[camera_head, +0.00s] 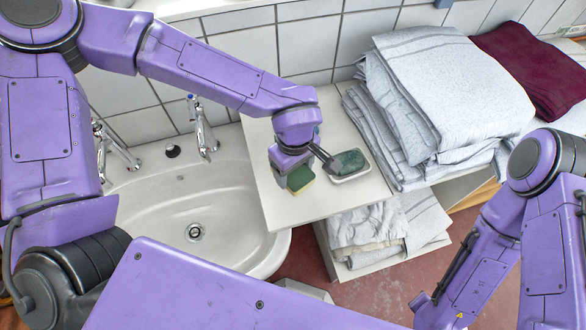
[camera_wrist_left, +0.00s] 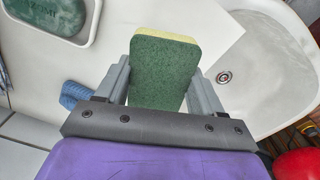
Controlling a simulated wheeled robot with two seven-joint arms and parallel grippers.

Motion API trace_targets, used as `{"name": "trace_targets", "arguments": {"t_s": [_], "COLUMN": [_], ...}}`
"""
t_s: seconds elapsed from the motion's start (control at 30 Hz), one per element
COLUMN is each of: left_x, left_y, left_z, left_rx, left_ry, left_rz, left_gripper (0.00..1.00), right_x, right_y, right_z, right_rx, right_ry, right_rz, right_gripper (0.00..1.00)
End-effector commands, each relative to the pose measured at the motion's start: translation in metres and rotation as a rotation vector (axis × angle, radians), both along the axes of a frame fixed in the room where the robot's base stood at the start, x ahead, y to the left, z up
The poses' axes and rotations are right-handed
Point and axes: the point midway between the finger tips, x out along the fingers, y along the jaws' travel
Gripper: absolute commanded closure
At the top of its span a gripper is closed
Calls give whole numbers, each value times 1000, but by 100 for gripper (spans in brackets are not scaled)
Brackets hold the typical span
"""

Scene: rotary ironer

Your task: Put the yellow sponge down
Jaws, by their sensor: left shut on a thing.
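The yellow sponge (camera_head: 301,180) has a green scouring side and shows at the front of the white shelf top. In the left wrist view the sponge (camera_wrist_left: 163,72) stands between both fingers, its green face towards the camera and a yellow edge at the top. My left gripper (camera_head: 298,164) is shut on it. I cannot tell whether the sponge touches the shelf top (camera_head: 283,208) or is just above it. My right arm shows at the right of the head view, but its gripper is out of view.
A white dish (camera_head: 364,172) with a green soap bar (camera_head: 350,161) is right of the sponge. A blue object (camera_wrist_left: 75,93) lies nearby in the wrist view. The washbasin (camera_head: 243,243) with taps is left. Folded grey linen (camera_head: 445,85) stacks right. The shelf's front strip is bare.

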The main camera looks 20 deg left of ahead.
Motion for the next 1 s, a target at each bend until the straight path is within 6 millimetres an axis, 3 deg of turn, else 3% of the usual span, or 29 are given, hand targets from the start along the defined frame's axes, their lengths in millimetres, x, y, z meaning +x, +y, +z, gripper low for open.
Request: {"name": "trace_targets", "arguments": {"t_s": [0.17, 0.37, 0.7, 0.73, 0.8, 1.0], "left_x": [10, 13, 13, 13, 13, 13], "left_y": [6, 8, 7, 7, 7, 7], "left_z": [-14, -47, -52, -52, -52, -52], "left_rx": [0, 2, -1, -1, -1, -1], "left_ry": [1, 3, 1, -1, -1, -1], "left_rz": [1, -1, -1, -1, -1, 0], "left_gripper": [57, 57, 57, 29, 7, 7], "right_x": [0, 0, 0, 0, 0, 0], "right_y": [0, 0, 0, 0, 0, 0], "right_z": [4, 6, 6, 6, 6, 6], "right_rx": [0, 0, 0, 0, 0, 0], "right_ry": [0, 1, 0, 0, 0, 0], "right_rz": [0, 0, 0, 0, 0, 0], "right_gripper": [57, 57, 57, 57, 57, 57]}}
